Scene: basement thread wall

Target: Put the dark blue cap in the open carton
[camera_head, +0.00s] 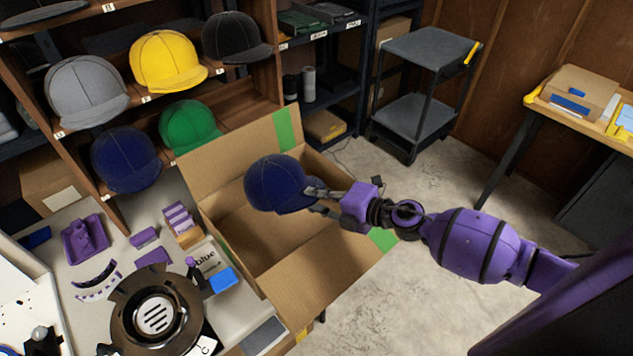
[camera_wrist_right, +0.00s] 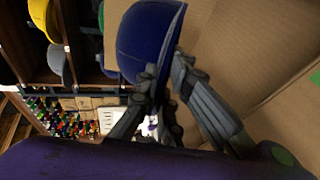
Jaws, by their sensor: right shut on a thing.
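A dark blue cap (camera_head: 272,184) is held by my right gripper (camera_head: 318,197) above the opening of the open carton (camera_head: 222,219). The fingers are shut on the cap's brim side. The right wrist view shows the cap (camera_wrist_right: 145,40) between the fingertips (camera_wrist_right: 163,85), with the carton's cardboard (camera_wrist_right: 230,45) behind it. The carton's flaps stand open, and the part of its inside that I see looks empty. Another dark blue cap (camera_head: 126,160) sits on the rack at the left. My left gripper is not in view.
Grey (camera_head: 87,90), yellow (camera_head: 166,60), black (camera_head: 235,38) and green (camera_head: 190,126) caps sit on the wooden rack behind the carton. A cluttered worktop (camera_head: 60,262) lies at the left. A grey cart (camera_head: 428,48) stands at the back, with open floor (camera_head: 440,170) before it.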

